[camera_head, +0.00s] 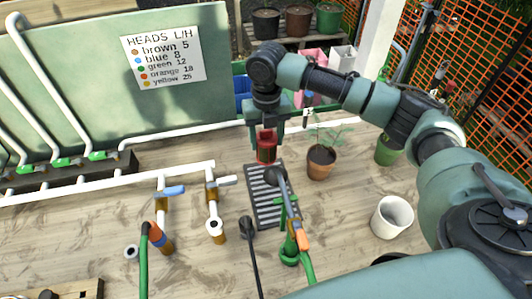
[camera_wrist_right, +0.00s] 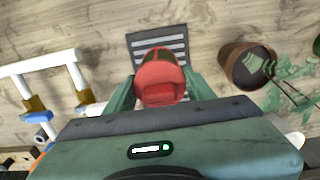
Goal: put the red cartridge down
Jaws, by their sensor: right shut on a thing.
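The red cartridge (camera_head: 266,148) is held upright between the fingers of my right gripper (camera_head: 267,130), over the far end of a dark slatted grate (camera_head: 263,205). Whether its base touches the grate or hangs just above it, I cannot tell. In the right wrist view the cartridge (camera_wrist_right: 160,84) shows its rounded red end between the two green fingers, with the slatted grate (camera_wrist_right: 140,41) behind it. My left gripper is not in view.
A potted plant (camera_head: 320,162) stands close to the right of the grate. A white pot (camera_head: 391,216) is further right. White pipes with a blue-handled valve (camera_head: 170,190) lie to the left, and a green hose fitting (camera_head: 289,247) stands near the grate's front. A sign (camera_head: 163,60) hangs on the back panel.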

